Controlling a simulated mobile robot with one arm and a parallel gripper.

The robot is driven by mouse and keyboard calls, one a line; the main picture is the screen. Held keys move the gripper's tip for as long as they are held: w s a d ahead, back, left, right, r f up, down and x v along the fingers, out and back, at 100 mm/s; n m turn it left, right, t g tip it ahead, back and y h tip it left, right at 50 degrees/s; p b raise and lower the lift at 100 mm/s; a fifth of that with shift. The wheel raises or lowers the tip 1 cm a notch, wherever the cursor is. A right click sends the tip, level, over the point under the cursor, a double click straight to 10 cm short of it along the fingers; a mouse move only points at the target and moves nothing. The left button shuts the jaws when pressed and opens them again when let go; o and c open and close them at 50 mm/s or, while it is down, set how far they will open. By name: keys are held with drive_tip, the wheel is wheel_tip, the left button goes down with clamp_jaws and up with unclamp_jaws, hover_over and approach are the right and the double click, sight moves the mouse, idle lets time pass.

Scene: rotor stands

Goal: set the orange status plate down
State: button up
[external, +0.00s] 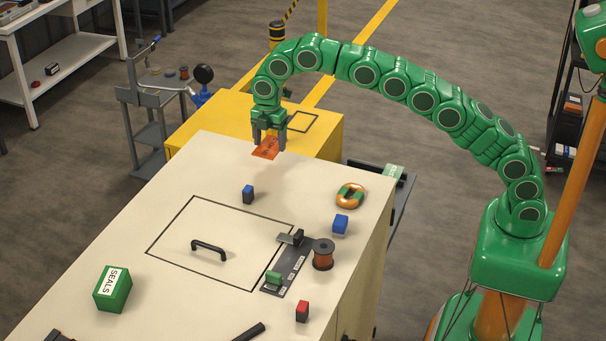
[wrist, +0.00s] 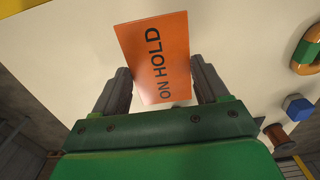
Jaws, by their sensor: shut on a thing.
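The orange status plate (external: 266,148) is in my gripper (external: 268,138), over the far end of the cream bench top (external: 180,177). In the wrist view the plate (wrist: 155,55) shows the words ON HOLD and sits slightly tilted between the two dark fingers of my gripper (wrist: 160,90). My gripper is shut on it. In the external view the plate hangs below the fingertips. I cannot tell whether its lower edge touches the bench top.
A blue-topped block (external: 248,194), an orange-green ring (external: 350,195), a blue block (external: 340,225) and a copper spool (external: 323,254) stand on the bench. A black handle (external: 209,248) lies inside an outlined rectangle. A yellow cabinet (external: 325,145) stands behind. A green SEALS box (external: 113,288) is front left.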

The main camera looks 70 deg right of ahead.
sight(261, 145)
drive_tip(key=shift+w+a+f, duration=0.1)
drive_tip(key=shift+w+f, duration=0.55)
drive_tip(key=shift+f, duration=0.15)
drive_tip(key=shift+w+a+f, duration=0.1)
drive_tip(key=shift+w+f, duration=0.5)
drive_tip(key=shift+f, duration=0.2)
drive_tip(key=shift+w+f, duration=0.25)
drive_tip(key=shift+f, duration=0.1)
drive_tip(key=shift+f, duration=1.5)
drive_tip(key=shift+f, duration=0.1)
drive_tip(key=o, duration=1.1)
